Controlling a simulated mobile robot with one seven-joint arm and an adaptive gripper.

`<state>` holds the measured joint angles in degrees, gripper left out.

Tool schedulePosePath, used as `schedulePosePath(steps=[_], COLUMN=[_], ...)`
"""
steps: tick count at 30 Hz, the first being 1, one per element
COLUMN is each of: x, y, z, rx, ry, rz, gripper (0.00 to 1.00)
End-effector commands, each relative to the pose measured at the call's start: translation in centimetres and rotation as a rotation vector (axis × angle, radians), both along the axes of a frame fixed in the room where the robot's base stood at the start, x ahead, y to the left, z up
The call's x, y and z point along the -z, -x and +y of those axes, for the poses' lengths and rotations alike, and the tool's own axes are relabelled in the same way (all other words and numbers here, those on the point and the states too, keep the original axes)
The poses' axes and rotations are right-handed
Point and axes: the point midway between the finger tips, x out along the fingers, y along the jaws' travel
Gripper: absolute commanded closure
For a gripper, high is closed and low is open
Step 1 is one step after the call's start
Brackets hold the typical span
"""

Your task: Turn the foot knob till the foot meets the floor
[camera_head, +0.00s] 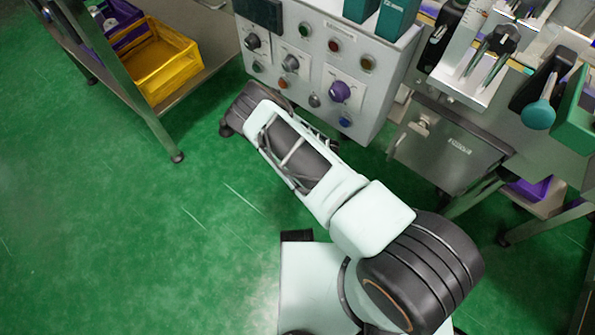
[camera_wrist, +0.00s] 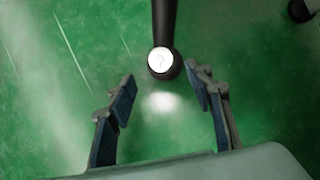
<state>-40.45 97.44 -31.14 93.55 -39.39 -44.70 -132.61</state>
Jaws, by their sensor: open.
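In the wrist view, a dark post comes down from the top edge and ends in a round black end with a white disc, which looks like the foot knob (camera_wrist: 162,62). A small dark mark is on the disc. My gripper (camera_wrist: 161,78) is open, its blue-padded fingers on either side of and just short of this end, with no visible contact. Whether the foot meets the floor (camera_wrist: 60,130) cannot be told. In the head view my arm reaches to the lower left of the grey control cabinet (camera_head: 375,95) and hides that corner; my fingertips are not clear there.
A metal table (camera_head: 160,128) with a yellow crate (camera_head: 190,52) stands at the upper left. A steel bin (camera_head: 450,140) is to the right of the cabinet. Another dark part (camera_wrist: 300,10) shows at the wrist view's top right corner. The green floor at left is clear.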

Motion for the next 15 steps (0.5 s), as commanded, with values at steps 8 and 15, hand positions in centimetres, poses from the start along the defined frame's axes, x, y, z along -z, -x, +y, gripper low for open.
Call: schedulePosePath(steps=[8,15], x=[5.4,7.3], y=[-1.6,-2.3], z=[1.3,1.9], rx=[0.003,0.004], ry=[0.000,0.000], rz=[-0.001,-0.001], gripper=[0.53,0.53])
